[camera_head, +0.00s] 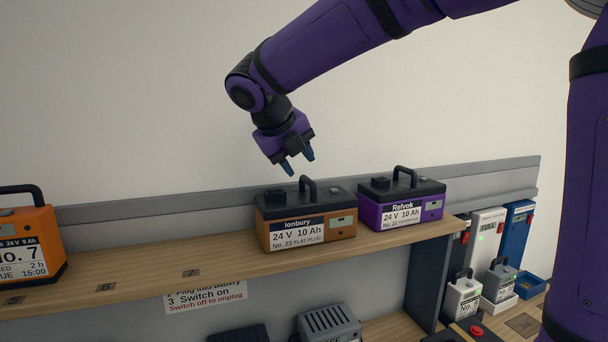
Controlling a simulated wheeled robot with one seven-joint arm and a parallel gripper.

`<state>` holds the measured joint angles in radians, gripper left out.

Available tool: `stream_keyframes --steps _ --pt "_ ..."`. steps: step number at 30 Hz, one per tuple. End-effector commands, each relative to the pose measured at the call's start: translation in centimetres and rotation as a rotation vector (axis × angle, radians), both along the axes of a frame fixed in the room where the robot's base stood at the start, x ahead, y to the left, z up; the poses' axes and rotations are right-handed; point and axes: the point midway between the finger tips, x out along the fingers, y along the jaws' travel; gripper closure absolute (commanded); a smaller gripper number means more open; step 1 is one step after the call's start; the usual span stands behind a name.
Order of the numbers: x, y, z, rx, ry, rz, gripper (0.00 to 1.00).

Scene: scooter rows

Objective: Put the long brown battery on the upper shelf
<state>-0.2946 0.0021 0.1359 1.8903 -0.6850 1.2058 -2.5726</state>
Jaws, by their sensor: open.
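A long brown battery (340,226) with a black top and black handle stands upright on the wooden upper shelf (140,273). My gripper (298,165) is open and empty, fingers pointing down. It is just above the battery's handle, apart from it.
A purple Relvok battery (432,208) stands close to the right of the brown one. An orange No. 7 battery (32,238) is at the far left. The shelf between is bare, with numbered marks. A grey rail (150,211) runs behind. Chargers (328,325) sit below.

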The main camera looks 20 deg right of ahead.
Motion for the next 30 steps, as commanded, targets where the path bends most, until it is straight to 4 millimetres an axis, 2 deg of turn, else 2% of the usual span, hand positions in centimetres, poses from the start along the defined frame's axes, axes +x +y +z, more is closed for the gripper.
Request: stream_keyframes --steps 3,9,20,25,30 --pt "-0.8 1.2 1.9 0.002 -0.002 0.002 0.59" --pt "-1.7 2.5 4.0 0.001 0.0 0.002 0.59" --pt "-2.4 2.6 4.7 0.017 -0.012 -0.027 0.59" --pt "-4.7 0.4 4.4 0.15 -0.123 -0.246 0.59" --pt "-8.7 -2.8 3.4 0.378 -0.3 -0.639 0.59"
